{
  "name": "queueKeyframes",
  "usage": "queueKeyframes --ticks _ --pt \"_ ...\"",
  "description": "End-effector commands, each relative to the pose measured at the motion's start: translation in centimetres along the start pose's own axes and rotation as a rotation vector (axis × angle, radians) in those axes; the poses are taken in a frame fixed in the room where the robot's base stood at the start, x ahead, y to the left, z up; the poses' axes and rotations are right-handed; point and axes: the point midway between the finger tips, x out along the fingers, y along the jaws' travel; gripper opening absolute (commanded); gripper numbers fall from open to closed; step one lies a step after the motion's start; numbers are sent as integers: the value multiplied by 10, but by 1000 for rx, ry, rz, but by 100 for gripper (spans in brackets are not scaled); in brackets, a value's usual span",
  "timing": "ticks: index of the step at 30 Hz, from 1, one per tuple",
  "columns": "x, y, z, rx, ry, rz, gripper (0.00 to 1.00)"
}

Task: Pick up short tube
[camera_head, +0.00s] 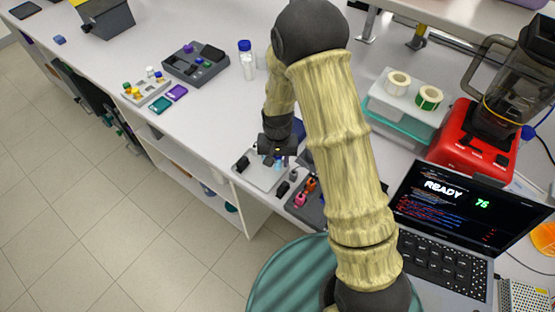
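My gripper (268,157) is in the middle of the view, pointing down over a small light tray (262,182). Small parts stand on this tray around the fingertips: a black block (243,164) at the left and a small light-blue piece (277,164) beside or below the fingers. I cannot tell which of these small parts is the short tube. The fingers and my arm hide part of the tray. The fingers are too small and dark to show whether they are open or hold anything.
A dark tray (306,211) with pink and orange parts lies right of the light tray, partly behind my arm. A blue-capped bottle (247,67) stands farther back. A laptop (450,215) and red blender (475,140) are at right. The bench left of the bottle holds other trays.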

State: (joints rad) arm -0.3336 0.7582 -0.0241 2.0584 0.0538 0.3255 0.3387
Motion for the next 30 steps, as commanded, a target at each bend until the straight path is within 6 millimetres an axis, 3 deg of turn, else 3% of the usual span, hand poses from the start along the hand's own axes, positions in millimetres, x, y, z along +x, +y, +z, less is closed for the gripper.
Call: queueKeyframes --ticks 5,9,20,26,30 --pt "0 0 0 1 0 0 34" --pt "0 0 0 1 0 0 6" --pt "-4 0 0 1 2 -1 6" --pt "-24 0 -1 0 4 -2 6" --pt "-49 0 -1 0 6 -2 6"
